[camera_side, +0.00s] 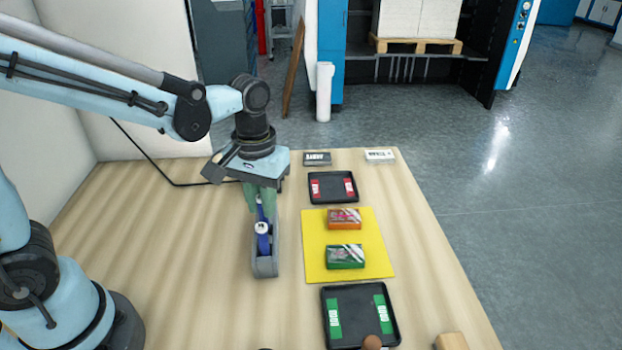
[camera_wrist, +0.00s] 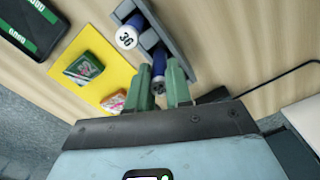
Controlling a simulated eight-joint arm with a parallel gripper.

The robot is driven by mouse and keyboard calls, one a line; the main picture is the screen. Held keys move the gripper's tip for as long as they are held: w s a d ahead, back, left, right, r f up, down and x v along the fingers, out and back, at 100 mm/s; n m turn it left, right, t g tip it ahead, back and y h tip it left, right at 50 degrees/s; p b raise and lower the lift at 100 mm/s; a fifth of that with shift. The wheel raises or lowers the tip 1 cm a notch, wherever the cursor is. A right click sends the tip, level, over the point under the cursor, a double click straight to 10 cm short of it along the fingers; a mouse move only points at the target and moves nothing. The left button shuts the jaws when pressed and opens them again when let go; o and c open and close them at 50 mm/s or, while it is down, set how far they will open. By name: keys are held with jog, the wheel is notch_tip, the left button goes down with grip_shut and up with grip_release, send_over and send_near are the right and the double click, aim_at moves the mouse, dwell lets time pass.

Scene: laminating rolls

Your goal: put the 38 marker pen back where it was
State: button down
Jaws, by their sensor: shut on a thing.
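My gripper (camera_side: 262,195) points down over the back end of a long grey rack (camera_side: 266,268) on the wooden table. In the wrist view its green fingers (camera_wrist: 162,88) are shut on a blue marker pen (camera_wrist: 158,62) with a dark end; no number on it can be read. The held pen is at the rack (camera_wrist: 178,52), but I cannot tell whether it is seated in a slot. A second blue pen with a white end marked 36 (camera_wrist: 127,38) stands in the rack beside it; its white end also shows in the side view (camera_side: 262,228).
Right of the rack, a yellow mat (camera_side: 315,268) carries an orange box (camera_side: 344,218) and a green box (camera_side: 345,256). Black trays with red (camera_side: 333,199) and green (camera_side: 361,338) labels lie behind and in front. Two small boxes (camera_side: 317,158) (camera_side: 379,156) stand at the back. Table left of the rack is clear.

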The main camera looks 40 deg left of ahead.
jog(key=shift+f, duration=0.9)
jog(key=shift+f, duration=0.15)
jog(key=c, duration=1)
grip_release()
jog(key=shift+c, duration=0.2)
notch_tip(320, 180, up, 12)
jog(key=shift+r, duration=0.1)
jog(key=shift+s+a+t, duration=0.25)
jog(key=shift+t, duration=0.05)
jog(key=s+a+f+m+t, duration=0.3)
jog(key=a+f+t, duration=0.1)
jog(key=f+t, duration=0.1)
jog(key=shift+s+m+t, duration=0.2)
jog(key=shift+m+t, duration=0.2)
jog(key=shift+t, duration=0.4)
